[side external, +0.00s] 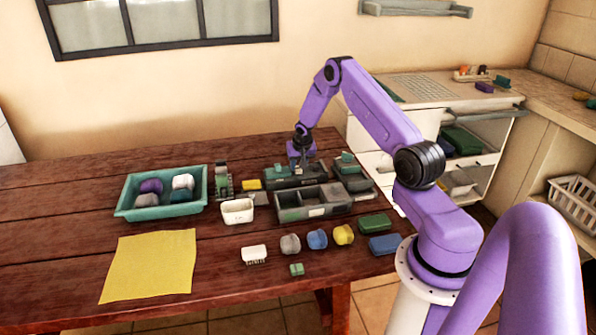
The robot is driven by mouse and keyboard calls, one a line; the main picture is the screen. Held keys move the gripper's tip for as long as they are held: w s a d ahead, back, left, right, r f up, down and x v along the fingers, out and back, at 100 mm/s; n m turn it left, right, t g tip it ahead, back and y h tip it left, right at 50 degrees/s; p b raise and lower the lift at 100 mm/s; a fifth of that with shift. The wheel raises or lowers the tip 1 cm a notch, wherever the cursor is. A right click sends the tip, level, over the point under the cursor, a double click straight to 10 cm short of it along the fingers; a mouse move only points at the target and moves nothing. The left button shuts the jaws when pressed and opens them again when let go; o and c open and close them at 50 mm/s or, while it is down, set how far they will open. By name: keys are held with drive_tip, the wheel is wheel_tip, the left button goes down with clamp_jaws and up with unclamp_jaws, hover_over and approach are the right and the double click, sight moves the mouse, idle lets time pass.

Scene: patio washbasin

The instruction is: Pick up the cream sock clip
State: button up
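I cannot tell for sure which thing is the cream sock clip. A small cream piece with a toothed lower edge (254,253) lies on the front of the wooden table. A cream open-topped holder (237,213) stands behind it. A whitish rounded piece (183,182) lies in the teal tray (125,211) at the left. My gripper (301,168) points down over a dark grey case (318,181) at the back of the table, well away from these cream things. Its fingers are too small and dark to read, and whether they touch anything is unclear.
A grey divided box (314,213) stands in front of the case. Grey (290,244), blue (317,239) and yellow (343,234) lumps sit near the toothed piece, with green (374,222) and blue (384,245) blocks to the right. A yellow cloth (150,265) lies at front left.

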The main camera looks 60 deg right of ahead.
drive_tip(key=shift+w+d+f, duration=0.15)
drive_tip(key=shift+d+f, duration=0.05)
drive_tip(key=shift+f, duration=0.4)
clamp_jaws()
drive_tip(key=shift+r, duration=0.1)
